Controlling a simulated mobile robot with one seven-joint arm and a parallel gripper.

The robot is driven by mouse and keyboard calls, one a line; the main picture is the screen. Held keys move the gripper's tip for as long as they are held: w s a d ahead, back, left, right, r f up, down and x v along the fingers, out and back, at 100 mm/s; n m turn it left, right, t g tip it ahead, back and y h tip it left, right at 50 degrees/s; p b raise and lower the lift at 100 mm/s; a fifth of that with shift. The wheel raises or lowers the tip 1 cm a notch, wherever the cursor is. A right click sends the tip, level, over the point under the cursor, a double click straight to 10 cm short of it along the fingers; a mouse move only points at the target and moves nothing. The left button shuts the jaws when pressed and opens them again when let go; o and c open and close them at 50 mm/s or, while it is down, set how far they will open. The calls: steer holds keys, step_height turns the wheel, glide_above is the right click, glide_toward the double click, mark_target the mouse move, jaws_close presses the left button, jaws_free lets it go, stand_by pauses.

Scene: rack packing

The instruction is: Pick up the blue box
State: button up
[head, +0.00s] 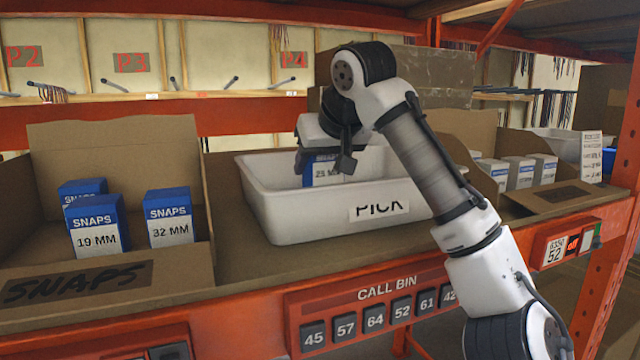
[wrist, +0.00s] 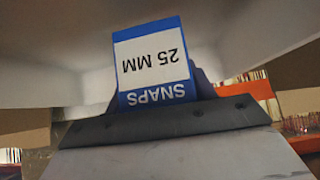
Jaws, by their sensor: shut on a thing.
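The blue box (head: 322,170) has a white label reading 25 MM and sits inside the white PICK bin (head: 275,215) in the head view. My gripper (head: 328,160) reaches down into the bin from above and is shut on this box. In the wrist view the blue box (wrist: 152,62) shows upside down, with SNAPS and 25 MM readable, held at the gripper's edge. The fingers hide part of the box. I cannot tell whether the box touches the bin floor.
An open cardboard box (head: 120,150) at left holds several blue SNAPS boxes, including 19 MM (head: 95,225) and 32 MM (head: 169,217). White boxes (head: 518,172) stand in cardboard at right. An orange shelf edge (head: 255,312) runs along the front. A large cardboard box (head: 440,75) stands behind the bin.

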step_height(320, 180, up, 16)
steer(key=shift+f+p, duration=0.25)
steer(key=shift+p, duration=0.15)
